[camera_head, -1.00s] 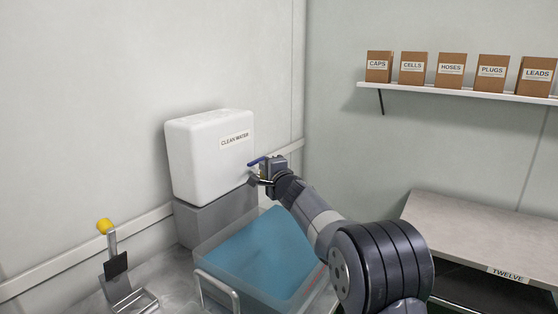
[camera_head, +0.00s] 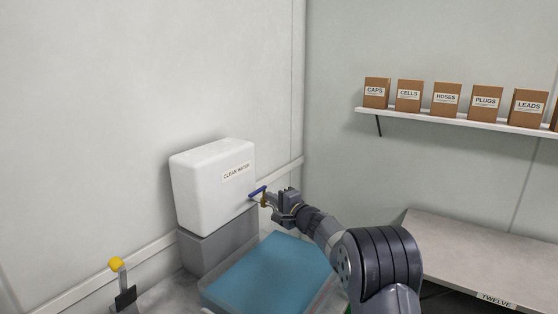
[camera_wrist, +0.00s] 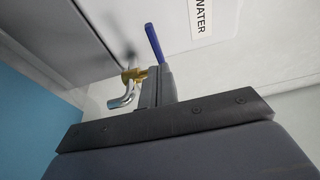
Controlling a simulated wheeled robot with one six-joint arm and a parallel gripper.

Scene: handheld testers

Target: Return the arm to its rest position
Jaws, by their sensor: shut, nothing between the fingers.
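My gripper (camera_head: 272,200) is shut and empty at the end of my arm, just right of the tap on the white clean water container (camera_head: 212,185). The tap has a blue lever (camera_head: 257,192) and a brass body. In the wrist view the gripper's shut fingers (camera_wrist: 157,85) lie in front of the brass tap (camera_wrist: 132,74), with the blue lever (camera_wrist: 154,43) beyond their tips. A bent metal spout (camera_wrist: 122,101) shows at their left. I cannot tell whether the fingers touch the tap.
A clear bin with blue water (camera_head: 270,272) stands below the tap. A grey block (camera_head: 218,245) holds up the container. A metal stand with a yellow knob (camera_head: 117,264) is at lower left. A bench (camera_head: 470,258) and a shelf (camera_head: 450,120) with several boxes are at right.

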